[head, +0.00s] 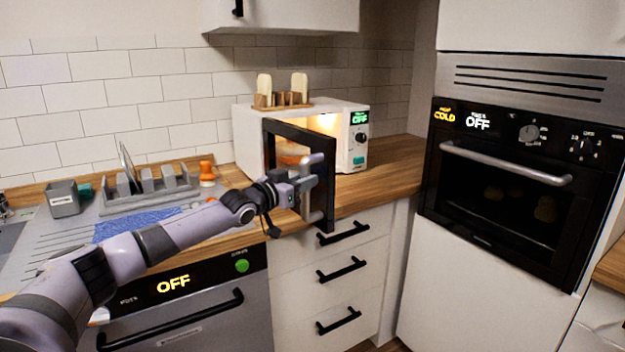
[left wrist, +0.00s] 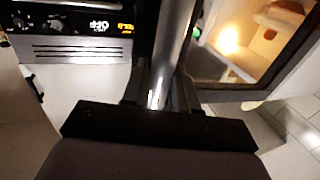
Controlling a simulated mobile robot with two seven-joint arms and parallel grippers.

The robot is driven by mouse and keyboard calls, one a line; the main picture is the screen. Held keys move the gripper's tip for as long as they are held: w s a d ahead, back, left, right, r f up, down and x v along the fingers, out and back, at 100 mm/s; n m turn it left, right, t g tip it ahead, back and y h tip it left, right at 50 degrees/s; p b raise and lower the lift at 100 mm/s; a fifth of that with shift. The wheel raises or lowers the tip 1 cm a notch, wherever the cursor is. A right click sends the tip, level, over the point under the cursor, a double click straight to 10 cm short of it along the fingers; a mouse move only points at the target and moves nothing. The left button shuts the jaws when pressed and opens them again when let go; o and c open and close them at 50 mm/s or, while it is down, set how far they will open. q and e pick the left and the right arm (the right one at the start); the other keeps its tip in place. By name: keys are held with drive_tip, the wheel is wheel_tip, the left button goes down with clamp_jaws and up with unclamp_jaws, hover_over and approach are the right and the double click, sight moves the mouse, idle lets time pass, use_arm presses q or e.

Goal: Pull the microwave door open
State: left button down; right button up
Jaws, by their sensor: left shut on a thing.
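The white microwave (head: 246,133) stands on the wooden counter against the tiled wall. Its black-framed door (head: 285,130) is swung partly out, and the lit inside shows behind it. My left gripper (head: 312,180) is at the outer side of the door, shut on the grey vertical door handle (head: 318,214). In the left wrist view the handle (left wrist: 175,35) runs down between the fingers, with the door's dark frame and the lit inside at the right. My right gripper is not in view.
A wooden rack with toast (head: 283,99) sits on top of the microwave. A dish rack (head: 150,192) and an orange-and-white object (head: 207,175) stand to the left. Black drawer handles (head: 343,233) stick out below the door. A built-in oven (head: 515,185) is at the right.

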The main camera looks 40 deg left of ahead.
use_arm(q)
drive_tip(key=shift+s+a+r, duration=0.35)
drive_tip(key=shift+a, duration=0.15)
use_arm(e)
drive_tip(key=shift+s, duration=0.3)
use_arm(q)
drive_tip(key=c, duration=1)
unclamp_jaws()
drive_tip(key=shift+f, duration=0.2)
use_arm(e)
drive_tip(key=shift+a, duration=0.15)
use_arm(q)
drive_tip(key=shift+d, duration=0.1)
drive_tip(key=shift+f, duration=0.1)
